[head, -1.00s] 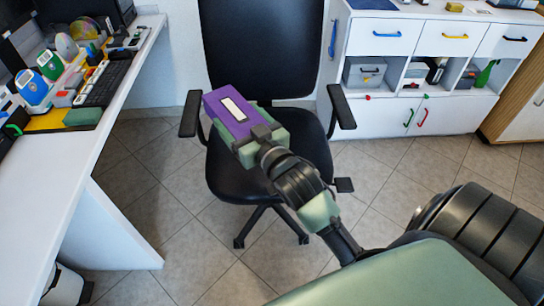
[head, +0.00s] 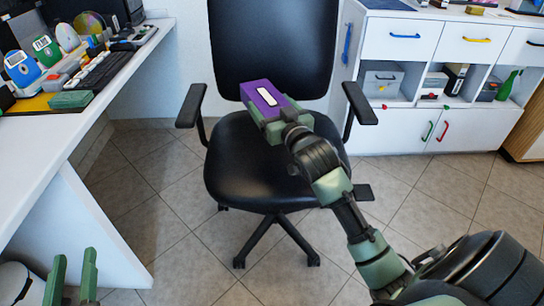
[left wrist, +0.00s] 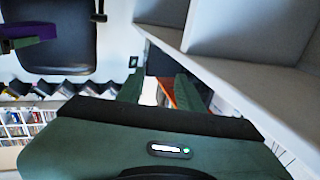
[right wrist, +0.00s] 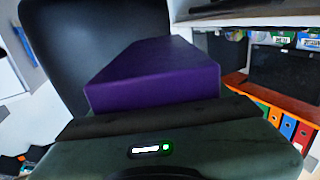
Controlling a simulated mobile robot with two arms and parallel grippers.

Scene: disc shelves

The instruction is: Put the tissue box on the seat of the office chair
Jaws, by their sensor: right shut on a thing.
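The purple tissue box (head: 265,97), with a pale slot on top, is in my right gripper (head: 272,118). The gripper is shut on its sides. In the head view the box overlaps the rear of the black seat (head: 235,170) and the lower backrest of the office chair (head: 270,45). It looks held above the seat; the exact gap cannot be told. In the right wrist view the box (right wrist: 150,78) fills the middle, with the backrest (right wrist: 85,40) behind it. My left gripper (head: 72,278) is open and empty at the lower left, beside the desk.
The chair's armrests (head: 190,105) stand on both sides of the seat. A white desk (head: 45,150) with a keyboard and several items is at left. A white cabinet (head: 400,40) stands at back right. Floor around the chair is clear.

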